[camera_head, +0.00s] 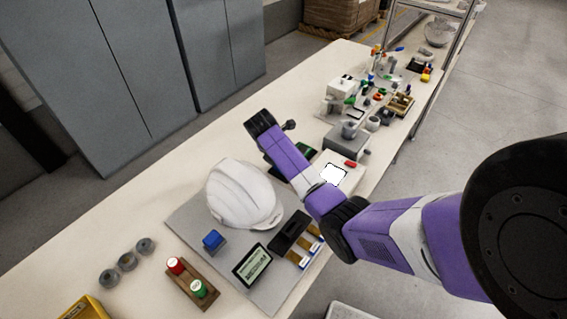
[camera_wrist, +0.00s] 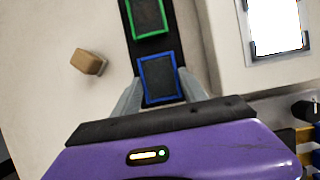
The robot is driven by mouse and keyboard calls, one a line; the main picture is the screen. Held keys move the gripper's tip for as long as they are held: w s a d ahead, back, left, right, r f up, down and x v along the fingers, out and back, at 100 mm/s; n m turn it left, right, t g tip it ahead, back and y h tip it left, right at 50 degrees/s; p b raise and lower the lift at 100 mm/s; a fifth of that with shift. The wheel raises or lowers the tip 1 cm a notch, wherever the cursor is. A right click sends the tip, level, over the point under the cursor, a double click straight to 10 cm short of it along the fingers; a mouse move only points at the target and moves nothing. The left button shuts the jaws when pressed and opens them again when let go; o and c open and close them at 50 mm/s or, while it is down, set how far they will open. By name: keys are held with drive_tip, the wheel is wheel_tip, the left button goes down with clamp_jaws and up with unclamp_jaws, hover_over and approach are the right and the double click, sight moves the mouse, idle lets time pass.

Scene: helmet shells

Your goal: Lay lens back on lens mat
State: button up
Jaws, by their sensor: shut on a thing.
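In the wrist view, my gripper (camera_wrist: 160,92) is shut on a dark lens with a blue frame (camera_wrist: 160,80), one finger at each side of it. The blue-framed lens is over the near part of the black lens mat (camera_wrist: 178,52); I cannot tell whether it touches the mat. A lens with a green frame (camera_wrist: 148,17) lies farther along the mat. In the head view, the green-framed lens (camera_head: 305,150) partly shows beyond my arm. My fingers and the blue-framed lens are hidden behind my arm there.
A bright white panel (camera_head: 333,174) lies right of the mat, and also shows in the wrist view (camera_wrist: 275,25). A tan block (camera_wrist: 88,62) stands left of the mat. A white helmet shell (camera_head: 240,192) sits on a grey board (camera_head: 187,222). The table's back-left strip is clear.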

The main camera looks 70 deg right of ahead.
drive_tip(key=shift+f, duration=0.5)
drive_tip(key=o, duration=1.5)
drive_tip(key=shift+c, duration=0.2)
drive_tip(key=v, duration=0.7)
drive_tip(key=shift+r+b, duration=0.1)
drive_tip(key=shift+b, duration=0.25)
drive_tip(key=shift+a+r, duration=0.15)
drive_tip(key=shift+r, duration=0.15)
